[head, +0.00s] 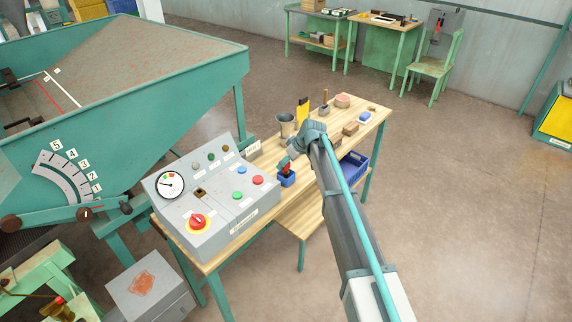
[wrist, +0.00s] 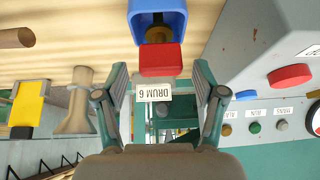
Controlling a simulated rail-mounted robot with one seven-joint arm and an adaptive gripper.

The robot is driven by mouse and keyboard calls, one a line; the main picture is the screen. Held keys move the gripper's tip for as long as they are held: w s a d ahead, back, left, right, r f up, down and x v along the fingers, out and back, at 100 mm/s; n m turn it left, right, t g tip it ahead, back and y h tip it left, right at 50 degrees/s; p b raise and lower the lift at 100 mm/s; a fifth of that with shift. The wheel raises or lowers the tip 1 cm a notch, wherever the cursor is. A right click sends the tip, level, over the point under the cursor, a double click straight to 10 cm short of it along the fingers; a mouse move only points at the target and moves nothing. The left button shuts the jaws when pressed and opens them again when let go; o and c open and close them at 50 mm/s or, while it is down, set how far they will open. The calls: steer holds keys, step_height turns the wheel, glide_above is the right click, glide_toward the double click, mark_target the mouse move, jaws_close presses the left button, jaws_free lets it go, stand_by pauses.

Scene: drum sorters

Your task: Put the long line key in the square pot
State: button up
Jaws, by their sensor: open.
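A small blue square pot (head: 286,180) stands on the wooden bench, right of the control box; it also shows at the top of the wrist view (wrist: 137,22). A red piece (wrist: 160,59) shows at the pot's mouth, with something brownish yellow behind it; it also shows in the head view (head: 284,162). I cannot tell whether it is the long line key or whether it touches the pot. My gripper (wrist: 160,72) is open, with the red piece between and slightly beyond its fingertips. It also shows above the bench in the head view (head: 297,150). No other key can be made out.
The grey control box (head: 215,205) stands close on the left. A "DRUM 6" label (wrist: 153,93) shows beyond the fingers.

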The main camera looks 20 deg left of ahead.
steer(key=b+v, duration=0.3)
steer(key=v, duration=0.8)
steer(key=s+d+f+m+g+h, duration=0.15)
steer(key=s+d+f, duration=0.25)
steer(key=d+f, duration=0.55)
steer(key=s+d+f+m+h, duration=0.1)
steer(key=s+d+f+m, duration=0.4)
steer(key=f, duration=0.8)
steer(key=s+d+f+m+g+h, duration=0.1)
steer(key=s+d+f+g+h, duration=0.1)
steer(key=s+d+f, duration=1.2)
steer(key=s+d+f+m+g, duration=0.1)
steer(key=s+d, duration=0.4)
steer(key=s, duration=0.7)
steer(key=s+d+f+m+g+h, duration=0.1)
steer(key=s+d+f, duration=0.5)
steer(key=s, duration=0.6)
steer(key=s+d+f+m+g, duration=0.3)
steer(key=s+d+f+m, duration=0.1)
steer(key=s, duration=0.8)
steer(key=shift+s+d, duration=0.35)
steer(key=shift+d, duration=0.4)
steer(key=shift+m, duration=0.25)
